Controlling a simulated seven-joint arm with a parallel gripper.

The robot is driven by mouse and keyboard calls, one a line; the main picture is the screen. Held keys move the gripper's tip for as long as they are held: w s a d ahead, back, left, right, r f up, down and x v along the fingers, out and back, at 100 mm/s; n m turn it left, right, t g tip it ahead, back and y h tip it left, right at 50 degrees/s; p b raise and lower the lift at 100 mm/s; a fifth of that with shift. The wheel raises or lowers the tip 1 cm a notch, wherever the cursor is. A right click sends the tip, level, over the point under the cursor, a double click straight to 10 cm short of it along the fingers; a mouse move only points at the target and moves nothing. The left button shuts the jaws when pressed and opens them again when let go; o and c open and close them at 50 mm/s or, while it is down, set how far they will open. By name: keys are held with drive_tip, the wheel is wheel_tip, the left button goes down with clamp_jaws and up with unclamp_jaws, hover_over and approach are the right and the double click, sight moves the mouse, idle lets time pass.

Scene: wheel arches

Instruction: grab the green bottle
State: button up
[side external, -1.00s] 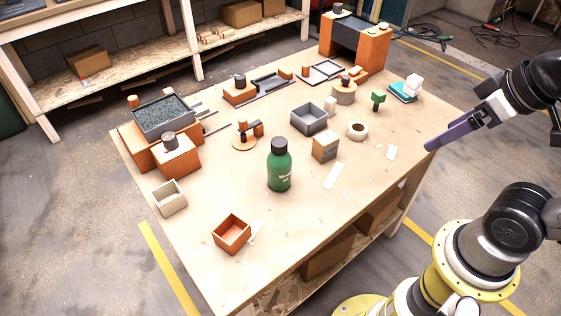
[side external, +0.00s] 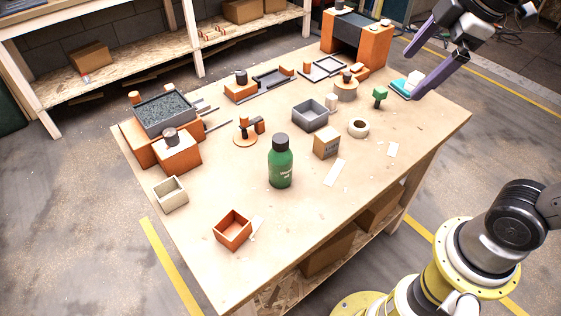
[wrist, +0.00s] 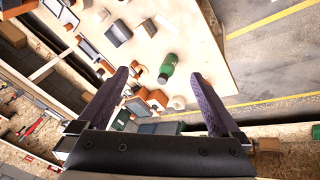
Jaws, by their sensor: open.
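The green bottle (side external: 281,166) with a dark cap stands upright near the middle of the wooden table. My gripper (side external: 412,76) is open and empty, with two long purple fingers, above the table's far right corner. It also shows in the wrist view (wrist: 157,76). A wide gap lies between my gripper and the bottle.
A cardboard box (side external: 326,143), a grey tray (side external: 310,115) and a tape roll (side external: 358,128) stand right of and behind the bottle. An orange box (side external: 232,231) and a beige box (side external: 171,194) are at the front left. The table (side external: 290,235) is clear in front of the bottle.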

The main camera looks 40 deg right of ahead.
drive_tip(key=w+a+n+g, duration=0.2)
drive_tip(key=w+a+n, duration=0.25)
drive_tip(key=w, duration=0.55)
drive_tip(key=n+g, duration=0.3)
drive_tip(key=n, duration=0.1)
hover_over(280, 148)
drive_tip(key=w+d, duration=0.2)
wheel_tip(280, 148, down, 12)
drive_tip(key=f, duration=0.8)
drive_tip(key=shift+s+a, duration=0.2)
drive_tip(key=shift+a, duration=0.1)
drive_tip(key=shift+s+a+f, duration=0.1)
drive_tip(key=shift+f, duration=2.8)
clamp_jaws()
